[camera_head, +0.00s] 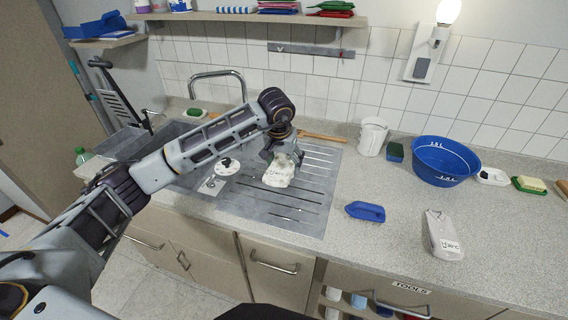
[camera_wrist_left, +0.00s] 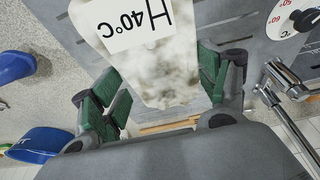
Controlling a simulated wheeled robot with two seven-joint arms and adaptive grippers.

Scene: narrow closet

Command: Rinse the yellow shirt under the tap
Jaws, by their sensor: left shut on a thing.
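My left gripper (camera_head: 284,158) is shut on a folded off-white cloth (camera_head: 279,172) with grey-brown stains, over the ribbed drainboard (camera_head: 305,205). In the left wrist view the cloth (camera_wrist_left: 155,60) sits between the green finger pads, and its label reads "H 40°C". It looks cream-white rather than clearly yellow. Another folded cloth (camera_head: 442,235), pale grey with a label, lies on the counter at the right. The curved metal tap (camera_head: 217,74) stands behind the sink (camera_head: 174,132), left of my gripper. My arm hides part of the sink. My right gripper is not in view.
A white temperature dial (camera_head: 227,166) and a lever (camera_wrist_left: 290,80) are by the sink. A shelf (camera_head: 250,17) hangs above.

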